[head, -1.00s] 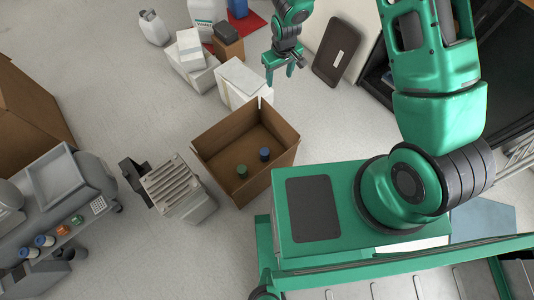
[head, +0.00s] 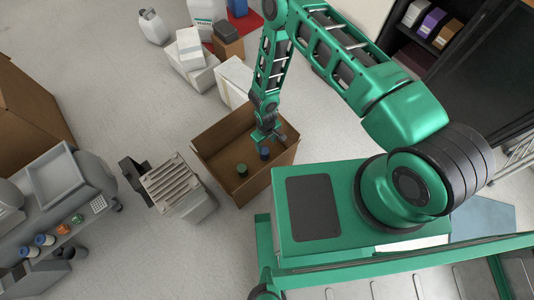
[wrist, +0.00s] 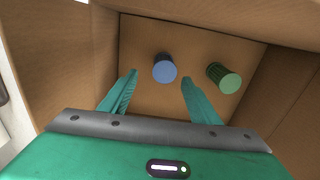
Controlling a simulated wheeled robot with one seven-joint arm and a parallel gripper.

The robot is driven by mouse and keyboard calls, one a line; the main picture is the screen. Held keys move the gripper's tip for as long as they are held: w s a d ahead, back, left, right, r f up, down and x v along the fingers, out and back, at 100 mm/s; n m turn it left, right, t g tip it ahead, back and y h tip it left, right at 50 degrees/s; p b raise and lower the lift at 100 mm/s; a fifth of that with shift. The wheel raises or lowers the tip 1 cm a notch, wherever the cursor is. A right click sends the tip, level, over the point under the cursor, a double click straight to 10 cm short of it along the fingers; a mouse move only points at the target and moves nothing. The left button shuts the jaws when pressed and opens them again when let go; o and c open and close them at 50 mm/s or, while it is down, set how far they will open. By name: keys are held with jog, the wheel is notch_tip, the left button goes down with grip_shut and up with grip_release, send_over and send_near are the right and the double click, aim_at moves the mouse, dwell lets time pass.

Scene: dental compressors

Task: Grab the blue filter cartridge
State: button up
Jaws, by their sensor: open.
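The blue filter cartridge (head: 264,153) stands in the open cardboard box (head: 226,181). In the wrist view the blue cartridge (wrist: 165,69) is upright on the box floor, beyond the fingertips and nearly centred between them. A green cartridge (head: 241,170) stands to its left in the head view and to its right in the wrist view (wrist: 223,77). My gripper (head: 268,139) is over the box, close to the blue cartridge. In the wrist view my gripper (wrist: 159,80) has its fingers apart with nothing between them. I cannot tell the exact height left above the cartridge.
The box walls (wrist: 75,60) rise around the gripper. A grey ribbed unit (head: 175,187) stands left of the box. White boxes (head: 235,80) stand behind it. A grey machine (head: 60,190) with blue and orange-capped parts is at the far left.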

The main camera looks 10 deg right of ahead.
aim_at(264, 150)
notch_tip(264, 150, down, 4)
jog(key=shift+r, duration=0.1)
jog(key=shift+s+a+f, duration=0.1)
jog(key=shift+a+f, duration=0.1)
jog(key=shift+f, duration=1.1)
jog(key=shift+a+f, duration=0.2)
jog(key=shift+f, duration=1.1)
jog(key=c, duration=1.2)
